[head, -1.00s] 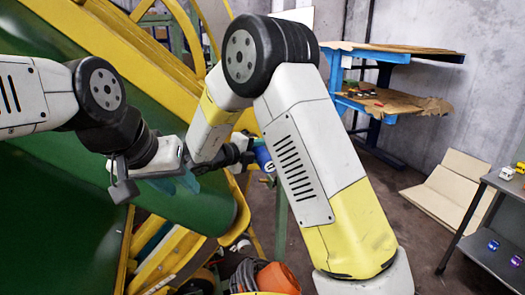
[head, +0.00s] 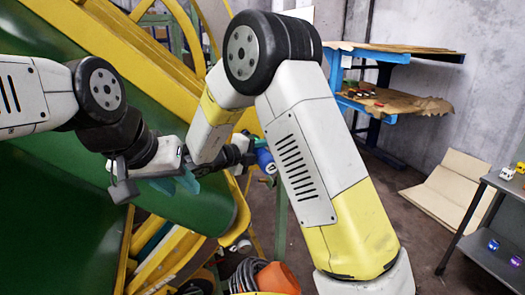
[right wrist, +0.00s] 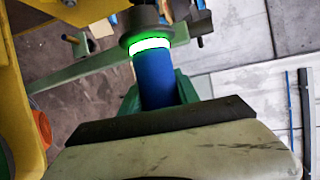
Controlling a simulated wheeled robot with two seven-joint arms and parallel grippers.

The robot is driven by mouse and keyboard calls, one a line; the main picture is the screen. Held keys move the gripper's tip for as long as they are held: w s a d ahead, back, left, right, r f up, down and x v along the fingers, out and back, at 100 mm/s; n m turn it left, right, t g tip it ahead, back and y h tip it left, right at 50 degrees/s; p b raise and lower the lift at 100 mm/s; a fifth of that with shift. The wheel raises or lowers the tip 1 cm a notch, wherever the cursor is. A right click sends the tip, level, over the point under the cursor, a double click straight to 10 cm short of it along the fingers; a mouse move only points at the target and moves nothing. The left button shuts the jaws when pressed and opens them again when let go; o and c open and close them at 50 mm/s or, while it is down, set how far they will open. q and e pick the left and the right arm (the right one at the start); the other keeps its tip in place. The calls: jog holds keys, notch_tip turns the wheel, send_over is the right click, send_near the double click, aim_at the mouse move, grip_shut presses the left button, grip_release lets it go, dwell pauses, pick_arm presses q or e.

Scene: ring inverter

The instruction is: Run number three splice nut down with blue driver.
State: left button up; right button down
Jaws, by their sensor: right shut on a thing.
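The blue driver (right wrist: 155,80) fills the middle of the right wrist view. It has a blue body, a glowing green-white ring and a dark grey head at the top. My right gripper (right wrist: 158,92) is shut on the blue body, with a green finger on each side. In the head view the blue driver (head: 265,160) shows small, partly behind my right arm. My left gripper (head: 178,184), with teal fingers, is in front of the green drum; whether its fingers are apart is unclear. I cannot make out the number three splice nut in either view.
A big green drum (head: 70,215) with yellow frame bars (head: 110,50) fills the left. An orange object (head: 278,278) and coiled cable lie low in the middle. A blue rack (head: 385,75) stands at the back, a grey shelf (head: 485,250) at the right.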

jog(key=shift+s+d, duration=0.2)
jog(key=shift+s, duration=0.45)
jog(key=shift+s+d, duration=0.25)
jog(key=shift+s, duration=0.35)
jog(key=shift+s+d, duration=0.2)
jog(key=shift+s, duration=0.45)
